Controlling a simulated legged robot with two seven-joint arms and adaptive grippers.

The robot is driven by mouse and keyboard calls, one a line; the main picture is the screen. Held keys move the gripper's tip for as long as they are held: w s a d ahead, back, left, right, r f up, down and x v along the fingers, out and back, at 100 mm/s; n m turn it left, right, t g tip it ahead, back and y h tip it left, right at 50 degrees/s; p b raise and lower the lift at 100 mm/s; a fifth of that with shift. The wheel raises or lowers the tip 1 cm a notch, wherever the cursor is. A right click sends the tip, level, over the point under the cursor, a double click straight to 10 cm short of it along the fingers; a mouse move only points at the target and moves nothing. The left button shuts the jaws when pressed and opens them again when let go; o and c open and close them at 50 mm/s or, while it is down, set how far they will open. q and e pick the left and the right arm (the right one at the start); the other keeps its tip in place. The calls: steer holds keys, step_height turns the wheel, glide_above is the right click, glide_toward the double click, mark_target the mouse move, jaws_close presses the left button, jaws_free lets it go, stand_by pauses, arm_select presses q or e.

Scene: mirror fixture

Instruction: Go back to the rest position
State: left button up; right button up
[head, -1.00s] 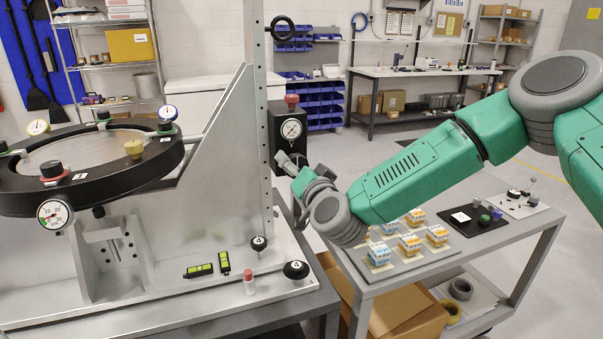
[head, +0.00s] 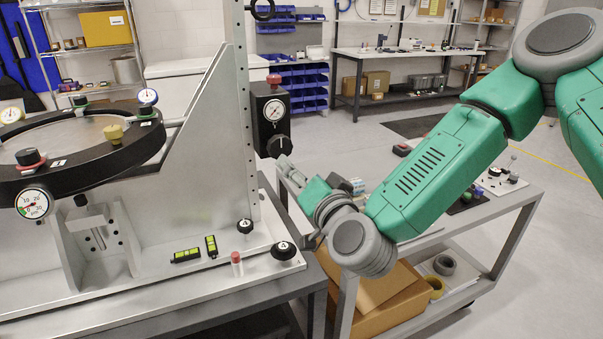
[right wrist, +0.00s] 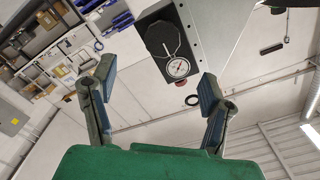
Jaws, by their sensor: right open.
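My right gripper (head: 298,190) hangs between the metal fixture and the cart, below the black gauge box. In the right wrist view my right gripper (right wrist: 155,98) is open, its two fingers spread wide with nothing between them. The fixture (head: 195,165) stands at the left with a black ring (head: 95,160) that carries gauges and knobs. The black gauge box (head: 270,120) on its upright also shows ahead of the fingers in the right wrist view (right wrist: 163,40). My left gripper is not in view.
A grey cart (head: 515,205) stands at the right, partly hidden by my right arm, with a cardboard box (head: 385,310) on its lower level. Black knobs (head: 283,250), a red-topped pin (head: 237,262) and two black-green levels (head: 186,255) sit on the fixture base. Open floor lies beyond the cart.

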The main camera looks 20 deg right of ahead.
steer(key=s+a+f+n+g+y+b, duration=0.1)
steer(key=s+f+n+g, duration=0.15)
steer(key=s+f, duration=0.45)
steer(key=s+a+f+n+g+y+b, duration=0.1)
steer(key=s+f+g, duration=0.25)
steer(key=f, duration=0.85)
steer(key=s+a+f+n+g+y+b, duration=0.1)
steer(key=s+f+n+g, duration=0.2)
steer(key=f, duration=0.6)
steer(key=s+d+f+g+h+b, duration=0.1)
steer(key=s+d+f+g, duration=0.3)
steer(key=s, duration=0.6)
steer(key=s+d+f+n+g+h+b, duration=0.1)
steer(key=s+d+f+g+h+b, duration=0.1)
steer(key=s+d+f+g, duration=0.2)
steer(key=s+d+f, duration=0.3)
steer(key=s+f, duration=0.1)
steer(key=s, duration=0.3)
steer(key=shift+s+f+h, duration=0.25)
steer(key=shift+h, duration=0.05)
steer(key=shift+w+n, duration=0.15)
steer(key=shift+n, duration=0.1)
